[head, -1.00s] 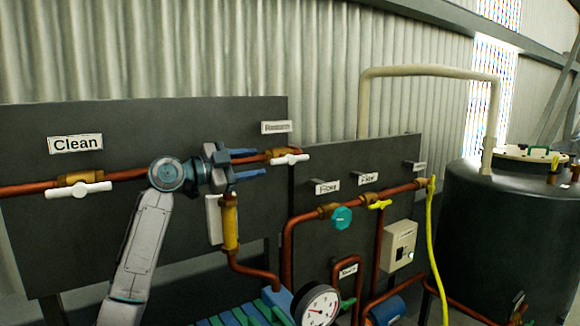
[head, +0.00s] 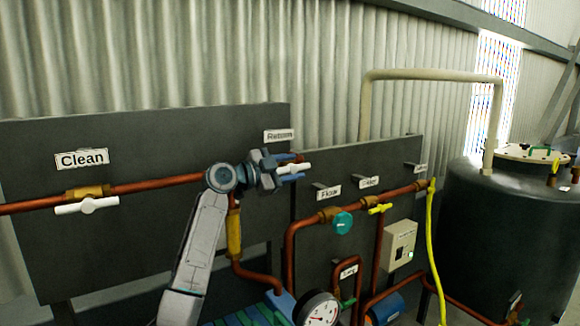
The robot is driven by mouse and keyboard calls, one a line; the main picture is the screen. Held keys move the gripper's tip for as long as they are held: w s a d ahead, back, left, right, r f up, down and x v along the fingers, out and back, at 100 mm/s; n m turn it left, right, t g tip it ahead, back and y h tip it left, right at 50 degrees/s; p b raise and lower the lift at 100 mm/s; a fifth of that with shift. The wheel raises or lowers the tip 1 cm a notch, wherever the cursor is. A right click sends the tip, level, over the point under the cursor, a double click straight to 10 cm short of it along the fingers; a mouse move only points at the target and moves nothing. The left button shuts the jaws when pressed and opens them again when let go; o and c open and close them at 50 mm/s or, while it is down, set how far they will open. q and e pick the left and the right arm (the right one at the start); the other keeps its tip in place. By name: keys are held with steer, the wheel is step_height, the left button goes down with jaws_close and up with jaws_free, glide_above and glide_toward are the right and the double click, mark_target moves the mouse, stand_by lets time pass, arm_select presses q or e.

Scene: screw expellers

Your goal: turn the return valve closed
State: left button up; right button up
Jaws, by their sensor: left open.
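The return valve has a white lever handle (head: 296,168) on the copper pipe, just below the "Return" label (head: 279,135). Its brass body is mostly hidden behind my gripper. My left gripper (head: 294,167) is open, its two blue fingers pointing right, one above and one below the white handle. The handle's right part shows between and past the fingertips. I cannot tell whether the fingers touch it. The handle lies roughly along the pipe. My right gripper is not in view.
The "Clean" valve with its white handle (head: 87,205) is on the same dark panel (head: 140,250) at left. A second panel at right carries a teal knob (head: 342,222), a yellow handle (head: 380,208) and a switch box (head: 400,243). A pressure gauge (head: 318,310) stands below.

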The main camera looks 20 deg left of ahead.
arm_select(q)
jaws_close()
